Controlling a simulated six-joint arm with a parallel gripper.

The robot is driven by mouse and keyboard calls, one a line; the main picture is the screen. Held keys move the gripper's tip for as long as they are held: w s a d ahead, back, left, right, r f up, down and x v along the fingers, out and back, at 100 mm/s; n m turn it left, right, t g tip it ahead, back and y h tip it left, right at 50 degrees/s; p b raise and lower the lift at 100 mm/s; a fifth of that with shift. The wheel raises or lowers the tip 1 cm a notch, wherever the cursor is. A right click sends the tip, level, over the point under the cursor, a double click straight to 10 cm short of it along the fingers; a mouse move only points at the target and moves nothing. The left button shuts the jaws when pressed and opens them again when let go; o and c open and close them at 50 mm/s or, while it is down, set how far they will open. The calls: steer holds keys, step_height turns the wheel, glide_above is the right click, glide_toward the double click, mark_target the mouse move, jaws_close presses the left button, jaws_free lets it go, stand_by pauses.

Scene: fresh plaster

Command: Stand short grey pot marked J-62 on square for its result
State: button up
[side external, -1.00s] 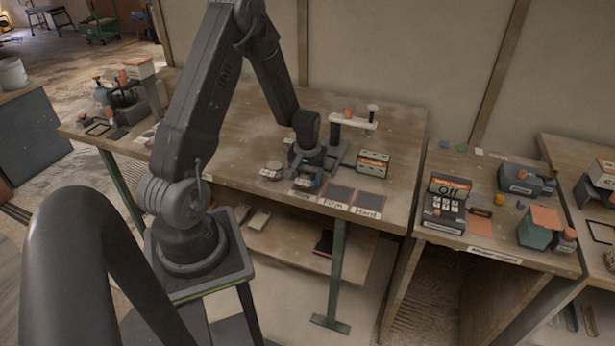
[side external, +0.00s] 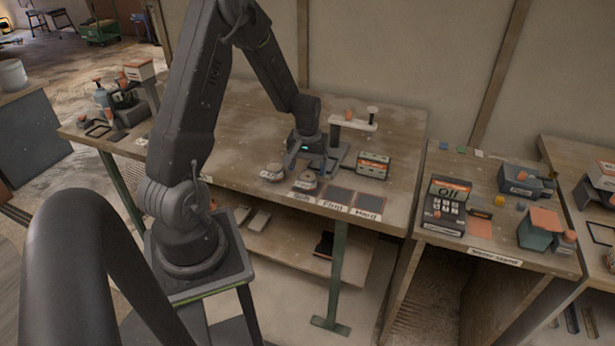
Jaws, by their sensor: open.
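A short grey pot (side external: 306,182) stands at the leftmost of the three dark squares at the front of the middle bench. The other squares, Firm (side external: 340,195) and Hard (side external: 370,203), are bare. A second short pot (side external: 272,172) stands just to the left, off the squares. The marks on both pots are too small to read, so I cannot tell which is J-62. My gripper (side external: 303,165) is open, low over the bench just behind the pots, and looks empty.
A stand with a white arm (side external: 354,124) rises behind my gripper. A box with an orange-marked face (side external: 373,166) sits right of it. A keypad device (side external: 446,203) stands on the right bench. The bench's left middle is largely clear.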

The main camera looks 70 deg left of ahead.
mark_target(307, 176)
steer(key=d+r+m+t, duration=0.1)
steer(key=d+r, duration=0.3)
steer(key=r, duration=0.3)
steer(key=d+r+m, duration=0.2)
steer(key=d+r, duration=0.2)
steer(key=r, duration=0.4)
steer(key=s+d+r+m+t, duration=0.2)
steer(key=s+d+r+m, duration=0.1)
steer(key=s+d, duration=0.3)
steer(key=s+d+r+m+t, duration=0.2)
steer(key=s+d+r+m, duration=0.2)
steer(key=d, duration=0.6)
step_height(307, 176, up, 2)
steer(key=shift+s+d+r+t, duration=0.15)
steer(key=shift+s+t, duration=0.15)
steer(key=shift+s, duration=0.6)
